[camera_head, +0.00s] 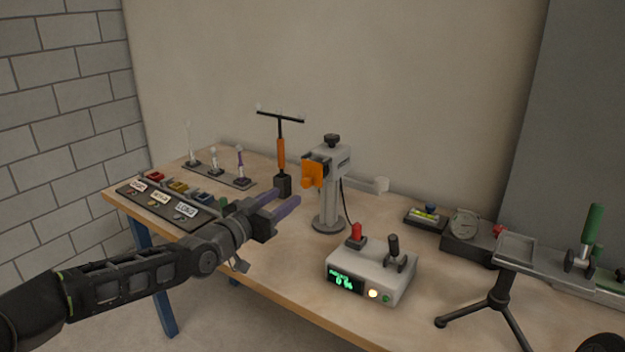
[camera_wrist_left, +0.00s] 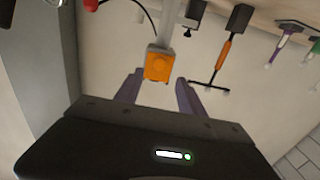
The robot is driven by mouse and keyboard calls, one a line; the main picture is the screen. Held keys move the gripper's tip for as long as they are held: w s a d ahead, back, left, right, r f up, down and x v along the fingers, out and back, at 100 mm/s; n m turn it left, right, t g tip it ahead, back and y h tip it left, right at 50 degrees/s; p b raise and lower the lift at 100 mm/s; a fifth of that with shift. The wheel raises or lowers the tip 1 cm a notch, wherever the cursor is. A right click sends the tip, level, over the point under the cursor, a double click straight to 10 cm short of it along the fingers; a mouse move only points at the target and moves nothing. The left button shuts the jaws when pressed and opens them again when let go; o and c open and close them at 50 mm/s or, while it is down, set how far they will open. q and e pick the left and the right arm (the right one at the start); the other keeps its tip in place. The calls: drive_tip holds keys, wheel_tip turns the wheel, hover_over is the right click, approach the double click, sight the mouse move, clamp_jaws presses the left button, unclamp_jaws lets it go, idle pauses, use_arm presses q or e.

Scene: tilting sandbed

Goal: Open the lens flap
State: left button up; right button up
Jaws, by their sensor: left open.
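The orange lens flap (camera_head: 314,173) sits on the front of the grey camera head (camera_head: 334,160) on an upright stand. It hangs in place over the front of that head. My left gripper (camera_head: 291,199) is open and empty, with purple fingers, to the left of the flap and a little lower. In the left wrist view the orange flap (camera_wrist_left: 158,65) lies beyond and between the two purple fingertips of my left gripper (camera_wrist_left: 162,85), apart from them. My right gripper is not in view.
A control box (camera_head: 370,273) with a green display and levers stands at the front. An orange-handled pump (camera_head: 281,155) stands behind my left gripper. Labelled trays (camera_head: 172,203) lie at the left, and a dial gauge (camera_head: 464,225) at the right.

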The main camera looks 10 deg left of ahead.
sight(305, 183)
use_arm(q)
drive_tip(key=shift+x, duration=3.8)
drive_tip(key=shift+c, duration=0.5)
clamp_jaws()
